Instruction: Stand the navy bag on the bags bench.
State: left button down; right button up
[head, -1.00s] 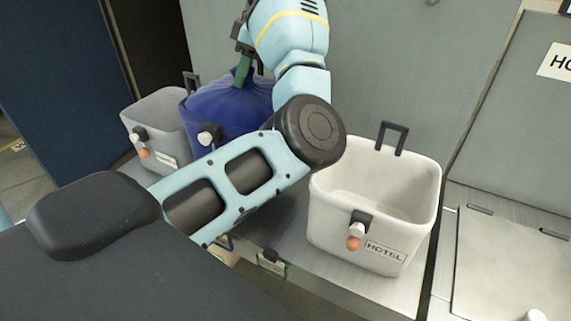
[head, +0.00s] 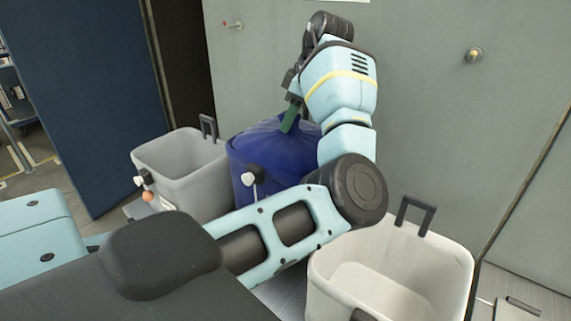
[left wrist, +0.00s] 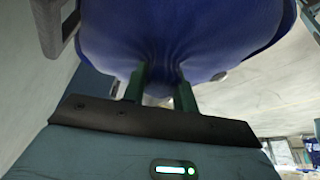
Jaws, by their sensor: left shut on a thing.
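The navy bag (head: 270,150) stands roughly upright between a grey bin and a white bin in the head view. Its top is gathered, and a small white-and-black fitting shows on its front. My left gripper (head: 290,118) is shut on the gathered top from above. In the left wrist view the two green fingers (left wrist: 160,92) pinch the navy cloth (left wrist: 175,35). A bare part of the grey bench (head: 290,292) shows below my left arm. My arm hides the bag's lower part, so I cannot tell whether its base touches the bench. My right gripper is out of view.
The grey bin (head: 180,165) is close on the bag's left. The white bin (head: 440,262) stands to the right, with a gap partly covered by my arm. A grey wall (head: 430,110) rises behind, and a dark blue panel (head: 80,90) stands at the left.

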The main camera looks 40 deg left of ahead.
pick_arm(q)
notch_tip(320, 180, down, 4)
jog(key=shift+w+f, duration=0.1)
jog(key=shift+f+b, duration=0.3)
jog(key=shift+f, duration=1.6)
jog(key=c, duration=1.1)
grip_release()
jog(key=shift+f, duration=0.1)
jog(key=v, duration=1.2)
jog(key=shift+p, duration=0.4)
jog(key=shift+d, duration=0.1)
